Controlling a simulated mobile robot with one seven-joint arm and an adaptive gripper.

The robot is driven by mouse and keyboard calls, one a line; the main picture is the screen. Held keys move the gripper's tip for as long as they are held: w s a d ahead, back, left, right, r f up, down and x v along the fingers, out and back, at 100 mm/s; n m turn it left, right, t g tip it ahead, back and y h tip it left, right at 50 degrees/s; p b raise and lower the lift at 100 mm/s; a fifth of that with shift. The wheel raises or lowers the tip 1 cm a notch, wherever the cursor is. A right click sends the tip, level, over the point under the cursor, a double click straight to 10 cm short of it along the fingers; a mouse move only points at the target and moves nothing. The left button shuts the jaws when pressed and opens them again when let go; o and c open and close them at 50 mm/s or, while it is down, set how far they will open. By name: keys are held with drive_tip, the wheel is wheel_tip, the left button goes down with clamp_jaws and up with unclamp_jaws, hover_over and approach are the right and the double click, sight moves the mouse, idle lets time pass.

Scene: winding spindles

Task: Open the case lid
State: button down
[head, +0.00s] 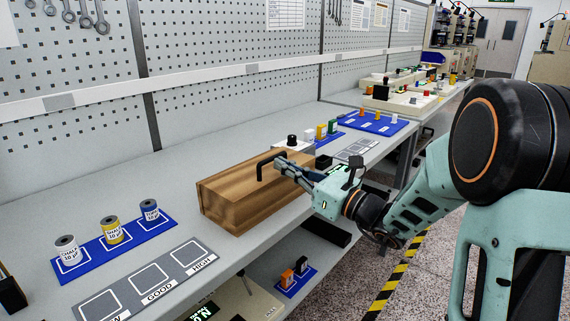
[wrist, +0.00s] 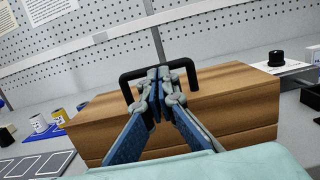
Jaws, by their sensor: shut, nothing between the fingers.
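A wooden case (head: 246,190) with a closed lid sits on the grey workbench in the head view. A black bar handle (head: 263,166) stands up from its lid. The case also shows in the wrist view (wrist: 200,118), with the handle (wrist: 130,76) behind my fingertips. My gripper (head: 280,163) is at the handle, with its fingers shut and empty. In the wrist view, my gripper's fingertips (wrist: 158,80) meet in the middle of the handle's span. I cannot tell whether they touch the bar. The lid seam shows on the case's front.
Left of the case, several labelled spools stand on a blue mat (head: 115,248), with a grey card (head: 150,280) in front. Behind the case are a black knob (head: 292,141) on a white unit and another blue mat (head: 375,124). A pegboard wall (head: 230,60) bounds the back.

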sight(264, 168)
drive_tip(key=shift+a+r+g+h+p, duration=0.15)
drive_tip(key=shift+r+g+h+p, duration=0.2)
drive_tip(key=shift+r+p, duration=0.75)
drive_tip(key=r+p, duration=0.1)
drive_tip(key=p, duration=0.1)
drive_tip(key=g+h+p, duration=0.1)
drive_tip(key=p, duration=0.2)
drive_tip(key=r+p, duration=0.1)
drive_tip(key=p, duration=0.2)
drive_tip(key=shift+w+a+r+h, duration=0.3)
drive_tip(key=shift+w+a+h, duration=0.05)
drive_tip(key=shift+a, duration=0.05)
drive_tip(key=p, duration=0.2)
drive_tip(key=a+r+g+h+p, duration=0.1)
drive_tip(key=p, duration=0.2)
drive_tip(key=w+r+g+h+p, duration=0.1)
drive_tip(key=p, duration=0.2)
drive_tip(key=shift+a+r, duration=0.25)
drive_tip(key=w+a+r+g+h+p, duration=0.1)
drive_tip(key=w+a+r+h+p, duration=0.1)
drive_tip(key=w+a+p, duration=0.5)
drive_tip(key=shift+a+r+p, duration=0.6)
drive_tip(key=shift+a+p, duration=0.3)
drive_tip(key=shift+p, duration=0.2)
drive_tip(key=shift+d, duration=0.15)
